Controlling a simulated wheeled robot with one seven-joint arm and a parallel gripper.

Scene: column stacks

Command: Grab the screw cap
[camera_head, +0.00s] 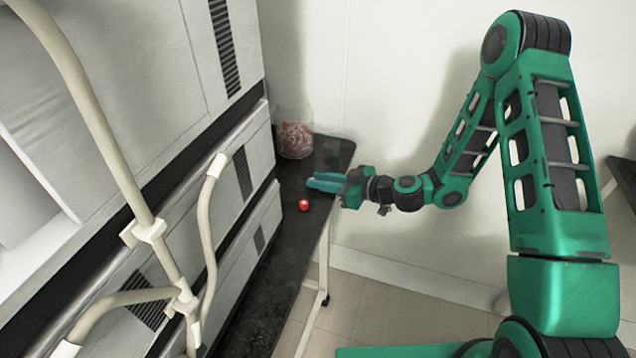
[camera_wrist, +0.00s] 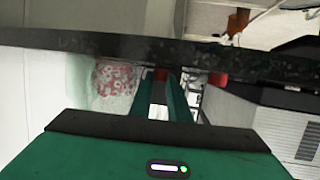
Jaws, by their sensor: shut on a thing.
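My gripper (camera_head: 312,183) reaches in from the right over the dark bench top (camera_head: 285,250), with its green fingers close together. In the wrist view its fingertips (camera_wrist: 161,82) are shut on a small red piece (camera_wrist: 160,74), which looks like the screw cap. In the head view this piece is hidden by the fingers. A second small red round object (camera_head: 304,205) sits on the bench just below the fingers in the picture. It also shows in the wrist view, to the right of the fingers (camera_wrist: 217,78), apart from them.
A clear jar with red and white contents (camera_head: 295,139) stands on the bench behind the gripper, near the wall. Large grey-white equipment (camera_head: 240,170) lines the bench's left side. Pale pipes (camera_head: 150,230) stand in the left foreground. Floor is open right of the bench.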

